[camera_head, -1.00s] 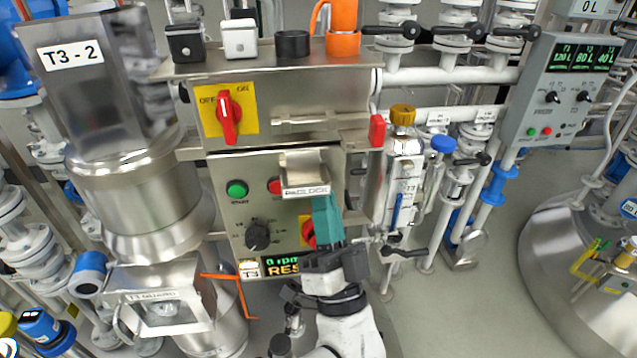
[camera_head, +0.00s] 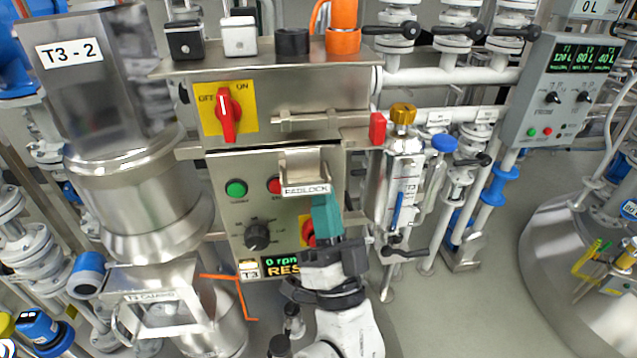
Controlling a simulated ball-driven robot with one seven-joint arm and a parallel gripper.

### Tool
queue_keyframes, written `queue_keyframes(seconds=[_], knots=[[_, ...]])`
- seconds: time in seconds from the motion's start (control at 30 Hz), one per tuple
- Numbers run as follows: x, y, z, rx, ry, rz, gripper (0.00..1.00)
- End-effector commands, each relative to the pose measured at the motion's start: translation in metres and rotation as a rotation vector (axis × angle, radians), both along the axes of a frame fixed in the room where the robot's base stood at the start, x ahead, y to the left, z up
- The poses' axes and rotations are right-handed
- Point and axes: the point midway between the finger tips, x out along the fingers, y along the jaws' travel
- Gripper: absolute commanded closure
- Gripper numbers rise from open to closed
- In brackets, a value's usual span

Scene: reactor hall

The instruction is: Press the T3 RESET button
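The T3 control panel (camera_head: 222,215) stands upright in the middle of the view. No label reading RESET in full shows. My gripper (camera_head: 327,213), with teal fingers, is in front of the panel's lower right, overlapping the red knob. Its fingertips look close together; whether anything is between them is hidden.
A metal bracket labelled PADLOCK (camera_head: 305,188) juts out above my fingers. A red OFF/ON switch (camera_head: 229,115) is higher up. An orange bar (camera_head: 240,290) hangs at lower left. Open floor lies right.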

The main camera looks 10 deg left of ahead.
Motion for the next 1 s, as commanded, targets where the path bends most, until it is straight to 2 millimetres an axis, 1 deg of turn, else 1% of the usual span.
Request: queue_keyframes(seconds=[1.0], knots=[[0.0072,0.0022,-0.0004,-0.001,0.001,0.000,1.00]])
